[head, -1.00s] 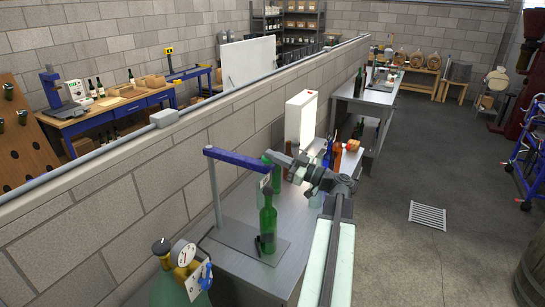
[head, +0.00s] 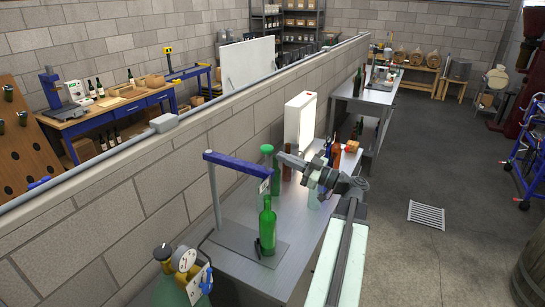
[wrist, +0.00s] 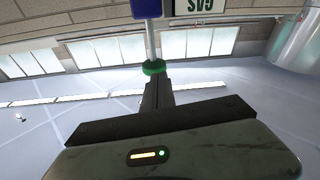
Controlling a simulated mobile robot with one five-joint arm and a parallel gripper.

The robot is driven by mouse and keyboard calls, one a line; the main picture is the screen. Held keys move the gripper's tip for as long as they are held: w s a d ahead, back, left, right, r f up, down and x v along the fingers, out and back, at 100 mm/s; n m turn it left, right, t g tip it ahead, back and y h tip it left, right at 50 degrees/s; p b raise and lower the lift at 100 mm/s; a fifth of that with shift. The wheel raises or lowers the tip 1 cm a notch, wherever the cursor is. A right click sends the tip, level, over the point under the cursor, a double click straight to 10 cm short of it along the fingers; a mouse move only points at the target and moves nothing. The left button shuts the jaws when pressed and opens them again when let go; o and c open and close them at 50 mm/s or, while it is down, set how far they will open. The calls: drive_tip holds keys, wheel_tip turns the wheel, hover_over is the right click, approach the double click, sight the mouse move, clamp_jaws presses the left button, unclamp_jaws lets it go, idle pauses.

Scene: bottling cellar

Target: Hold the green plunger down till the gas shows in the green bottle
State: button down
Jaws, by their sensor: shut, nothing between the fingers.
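The green bottle (head: 267,228) stands upright on the grey plate of a stand on the bench. The stand's blue arm (head: 237,162) reaches over it, with a white tag at its end. The green plunger (head: 267,149) shows as a round knob above the arm's end. In the wrist view the green plunger (wrist: 154,67) sits on a thin rod from the blue block. My gripper (head: 281,157) is shut and empty just right of the knob. In the wrist view its fingertips (wrist: 156,82) lie close to the knob; I cannot tell whether they touch. No gas is discernible in the bottle.
A green gas cylinder with a gauge (head: 186,259) stands at the front left. A lit white box (head: 300,122) and brown bottles (head: 335,155) stand behind my gripper. A block wall (head: 150,190) runs along the bench's left. The floor at right (head: 455,170) is mostly clear.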

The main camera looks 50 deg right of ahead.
drive_tip(key=shift+v, duration=2.15)
drive_tip(key=shift+r, duration=0.15)
